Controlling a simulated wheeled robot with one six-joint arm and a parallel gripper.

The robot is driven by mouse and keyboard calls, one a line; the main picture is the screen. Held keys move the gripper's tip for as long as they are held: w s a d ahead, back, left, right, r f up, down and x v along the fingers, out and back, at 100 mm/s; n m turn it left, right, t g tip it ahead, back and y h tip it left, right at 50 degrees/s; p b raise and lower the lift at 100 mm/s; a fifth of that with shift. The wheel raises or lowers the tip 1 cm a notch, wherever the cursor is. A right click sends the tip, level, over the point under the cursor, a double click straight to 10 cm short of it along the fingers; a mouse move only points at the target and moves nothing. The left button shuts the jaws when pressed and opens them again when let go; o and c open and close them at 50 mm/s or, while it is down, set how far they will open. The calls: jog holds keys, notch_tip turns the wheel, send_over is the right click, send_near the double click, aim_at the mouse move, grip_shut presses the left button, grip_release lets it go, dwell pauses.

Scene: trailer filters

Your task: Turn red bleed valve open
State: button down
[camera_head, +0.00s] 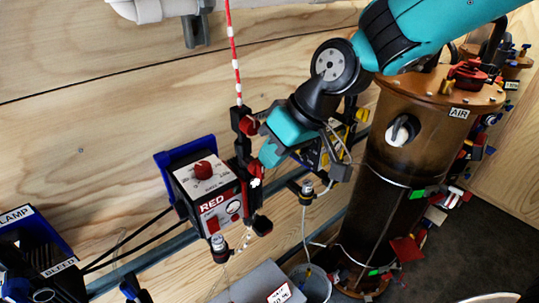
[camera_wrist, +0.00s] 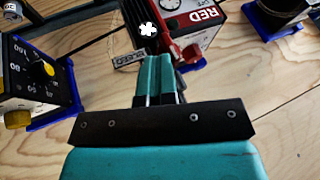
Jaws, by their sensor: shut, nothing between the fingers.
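The box labelled RED (camera_head: 217,201) has a red knob on top and a round gauge on its front. In the wrist view the RED box (camera_wrist: 195,18) is at the top, upside down. A small white cross-shaped handle (camera_wrist: 149,30) shows beside it, near a BLEED label (camera_wrist: 128,59); the white handle also shows in the head view (camera_head: 256,183), right of the box. My gripper (camera_wrist: 160,62) is shut and empty, its teal fingertips just short of the white handle. In the head view my gripper (camera_head: 268,155) is above and right of the handle. Contact cannot be told.
A yellow-knobbed gauge box (camera_wrist: 35,80) is at the left in the wrist view. A brown AIR filter cylinder (camera_head: 405,150) stands to the right. A red-and-white striped tube (camera_head: 234,60) rises above the box. Plywood wall behind is mostly bare.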

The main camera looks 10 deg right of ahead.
aim_at(262, 165)
jog(key=shift+s+a+r, duration=0.1)
jog(key=shift+a, duration=0.15)
jog(key=shift+s+a+r, duration=0.2)
jog(key=shift+s+a, duration=0.1)
jog(key=shift+a, duration=0.1)
jog(key=shift+s+a+r+b, duration=0.1)
jog(key=shift+s+a+b, duration=0.05)
jog(key=shift+a+b, duration=0.2)
dwell(0.6)
jog(key=shift+r, duration=0.1)
jog(key=shift+r+p, duration=0.7)
jog(key=shift+r, duration=0.05)
